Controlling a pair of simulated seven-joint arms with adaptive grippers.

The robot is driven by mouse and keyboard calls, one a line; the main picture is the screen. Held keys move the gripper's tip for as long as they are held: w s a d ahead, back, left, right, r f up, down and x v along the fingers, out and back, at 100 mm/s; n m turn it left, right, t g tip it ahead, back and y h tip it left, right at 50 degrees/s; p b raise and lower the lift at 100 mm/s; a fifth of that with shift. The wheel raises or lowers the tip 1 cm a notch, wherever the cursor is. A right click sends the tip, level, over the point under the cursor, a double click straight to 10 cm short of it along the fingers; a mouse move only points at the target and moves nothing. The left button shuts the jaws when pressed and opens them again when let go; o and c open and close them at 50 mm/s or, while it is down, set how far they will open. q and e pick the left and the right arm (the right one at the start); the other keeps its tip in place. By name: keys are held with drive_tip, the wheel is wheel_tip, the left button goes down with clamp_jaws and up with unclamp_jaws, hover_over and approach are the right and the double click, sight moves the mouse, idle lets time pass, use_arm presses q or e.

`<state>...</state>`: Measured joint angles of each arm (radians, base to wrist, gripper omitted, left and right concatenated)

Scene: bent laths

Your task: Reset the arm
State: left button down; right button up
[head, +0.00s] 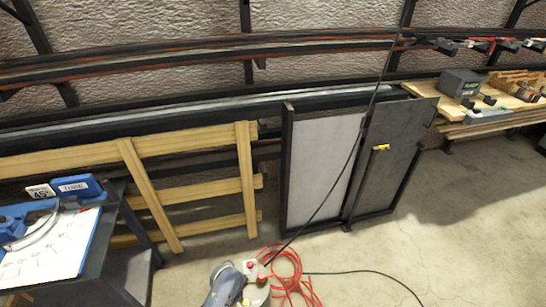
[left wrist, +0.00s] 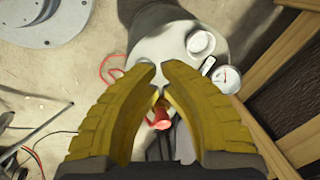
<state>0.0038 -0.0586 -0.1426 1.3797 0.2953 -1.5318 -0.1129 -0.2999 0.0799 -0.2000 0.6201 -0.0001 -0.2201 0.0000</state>
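My left gripper (left wrist: 160,70) shows in the left wrist view as two ribbed yellow fingers. Its fingertips are a little apart, with nothing seen held between them. It is over a pale round-topped object (left wrist: 170,45) with a dial gauge (left wrist: 227,79) at its right side. A red part (left wrist: 158,117) shows between the fingers, lower down. How far the fingertips are above these things I cannot tell. Neither gripper can be made out in the head view. My right gripper is not in view.
A wooden slatted frame (head: 190,190) and dark-framed panels (head: 325,165) lean at the wall. A workbench (head: 60,240) stands at left, another (head: 480,105) at right. A red hose (head: 287,280) and black cable lie on the floor. The floor at right is mostly clear.

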use_arm(q)
drive_tip(key=s+a+r+t+y, duration=0.15)
drive_tip(key=s+a+r, duration=0.35)
drive_tip(key=r, duration=0.5)
drive_tip(key=s+a+r+n+t+y, duration=0.15)
drive_tip(key=s+a+r, duration=0.3)
drive_tip(key=r, duration=0.45)
drive_tip(key=s+a+r+t+y, duration=0.1)
drive_tip(key=s+a+r+t, duration=0.3)
drive_tip(key=r, duration=0.6)
drive_tip(key=s+d+f+g+h, duration=0.2)
drive_tip(key=d+f, duration=0.1)
drive_tip(key=f, duration=1.3)
drive_tip(key=s+d+f+g+h, duration=0.1)
drive_tip(key=s+d+f+g, duration=0.1)
drive_tip(key=f, duration=1.5)
drive_tip(key=s+f+n+g+h, duration=0.1)
drive_tip(key=s+f+n+g, duration=0.2)
drive_tip(key=s+f, duration=1.6)
drive_tip(key=shift+s+f+h, duration=0.2)
drive_tip(key=shift+s+h, duration=0.2)
drive_tip(key=shift+s, duration=0.75)
